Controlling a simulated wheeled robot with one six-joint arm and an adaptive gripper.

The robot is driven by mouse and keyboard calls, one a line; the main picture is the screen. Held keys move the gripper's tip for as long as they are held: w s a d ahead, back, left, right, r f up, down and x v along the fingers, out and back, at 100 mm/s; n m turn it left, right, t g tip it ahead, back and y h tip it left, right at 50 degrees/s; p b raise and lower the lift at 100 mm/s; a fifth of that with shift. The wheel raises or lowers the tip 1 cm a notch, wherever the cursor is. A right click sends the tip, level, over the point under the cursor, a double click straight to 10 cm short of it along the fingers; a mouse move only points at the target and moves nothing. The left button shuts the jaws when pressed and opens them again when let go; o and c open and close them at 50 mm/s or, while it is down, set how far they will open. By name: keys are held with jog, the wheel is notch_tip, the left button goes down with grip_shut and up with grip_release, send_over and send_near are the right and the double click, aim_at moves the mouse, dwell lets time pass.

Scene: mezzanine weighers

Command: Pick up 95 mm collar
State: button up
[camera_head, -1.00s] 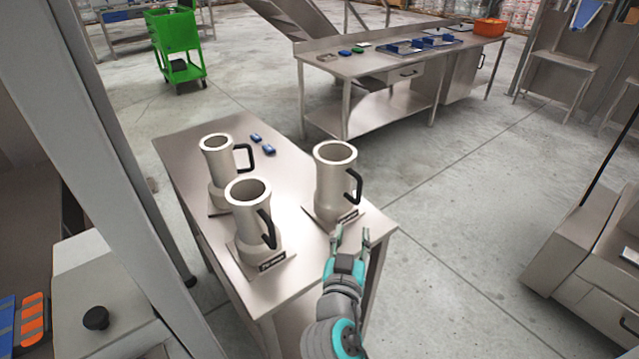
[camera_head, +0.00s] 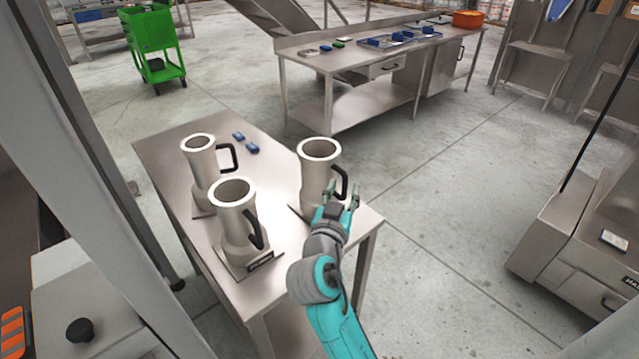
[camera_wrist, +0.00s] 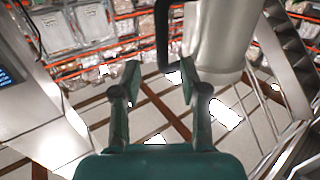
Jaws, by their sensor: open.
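Three pale grey metal collars with black side handles stand upright on a steel table: a right one (camera_head: 312,178), a front one (camera_head: 233,215) and a back-left one (camera_head: 199,166). Their label plates are too small to read, so I cannot tell which is 95 mm. My gripper (camera_head: 341,190) is open beside the right collar's handle (camera_head: 344,178). In the wrist view my gripper (camera_wrist: 160,80) has its fingers apart and empty. The handle (camera_wrist: 163,35) shows beyond the fingertips, with the collar body (camera_wrist: 220,40) to its right. The right collar's base is partly hidden by my arm.
The steel table (camera_head: 165,150) has two small blue items (camera_head: 245,142) at its back. A grey post (camera_head: 85,125) rises at left; a machine (camera_head: 575,235) stands at right.

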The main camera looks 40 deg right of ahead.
aim_at(344, 183)
jog(key=x, duration=0.4)
jog(key=shift+w+f, duration=0.1)
jog(key=shift+w, duration=0.05)
grip_shut()
